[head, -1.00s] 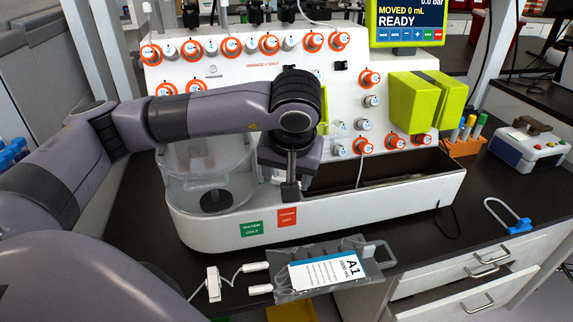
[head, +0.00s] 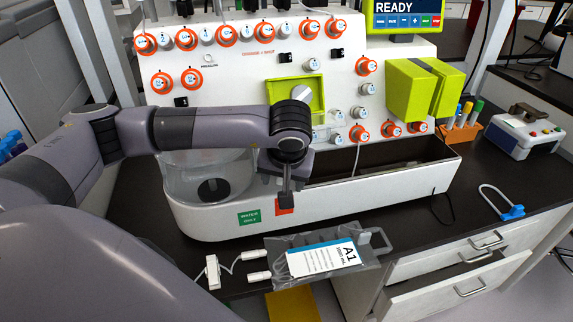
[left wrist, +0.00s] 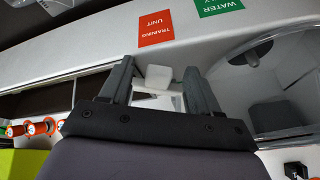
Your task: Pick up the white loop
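A thin pale loop (head: 497,192) with a blue piece at its end lies on the dark counter at the right in the head view. A white tube with small connectors (head: 236,262) lies beside the A1 bag (head: 325,258) at the front edge. I cannot tell which is the white loop. My left gripper (head: 286,201) points down at the machine's front wall, partly over the red label. In the left wrist view its fingers (left wrist: 159,72) are apart, with a small white block (left wrist: 158,78) showing between them; contact is not visible. My right gripper is not in view.
The white machine (head: 250,70) with orange knobs stands behind my left arm. Its dark open trough (head: 400,165) lies right of the gripper and a clear round vessel (head: 190,178) left. Drawers (head: 465,262) are at the lower right, one pulled out. The right counter has free room.

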